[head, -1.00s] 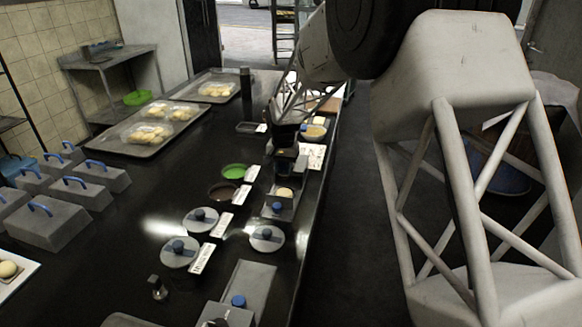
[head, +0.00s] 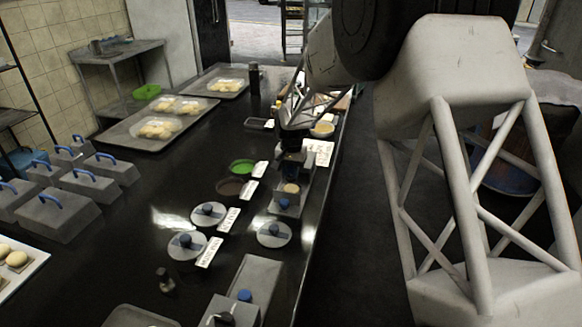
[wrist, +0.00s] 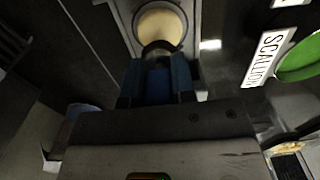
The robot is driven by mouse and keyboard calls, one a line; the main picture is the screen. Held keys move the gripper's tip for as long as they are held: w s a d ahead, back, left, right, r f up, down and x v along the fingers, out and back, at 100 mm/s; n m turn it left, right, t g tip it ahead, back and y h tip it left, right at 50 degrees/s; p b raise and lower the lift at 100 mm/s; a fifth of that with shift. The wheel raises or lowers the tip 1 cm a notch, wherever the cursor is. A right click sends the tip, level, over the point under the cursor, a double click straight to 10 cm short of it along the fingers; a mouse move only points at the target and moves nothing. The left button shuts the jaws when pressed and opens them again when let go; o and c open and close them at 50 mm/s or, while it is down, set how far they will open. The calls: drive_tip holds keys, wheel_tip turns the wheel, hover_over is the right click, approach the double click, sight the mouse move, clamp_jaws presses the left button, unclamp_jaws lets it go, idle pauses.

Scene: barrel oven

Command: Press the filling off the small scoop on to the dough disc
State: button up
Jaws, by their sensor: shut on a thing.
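The pale round dough disc (head: 291,188) lies on a grey metal base with a blue knob at its near end. In the wrist view the disc (wrist: 160,27) sits in a round recess just beyond the fingertips. My gripper (head: 292,158) is low over the far side of the disc. In the wrist view my gripper (wrist: 158,82) is shut on the blue handle of the small scoop (wrist: 160,48). The scoop's dark rounded end overlaps the disc's near edge in the picture; I cannot tell whether they touch. Any filling in the scoop is hidden.
A green-filled bowl (head: 242,166) and a brown one (head: 230,187) stand left with labels. Grey boxes with blue handles (head: 57,214) line the left. Trays of dough (head: 160,124) lie farther back. The middle counter is clear.

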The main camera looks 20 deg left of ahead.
drive_tip(key=shift+f, duration=1.45)
drive_tip(key=shift+f, duration=0.55)
idle(1.1)
drive_tip(key=shift+r, duration=3.5)
drive_tip(key=shift+w+a, duration=0.15)
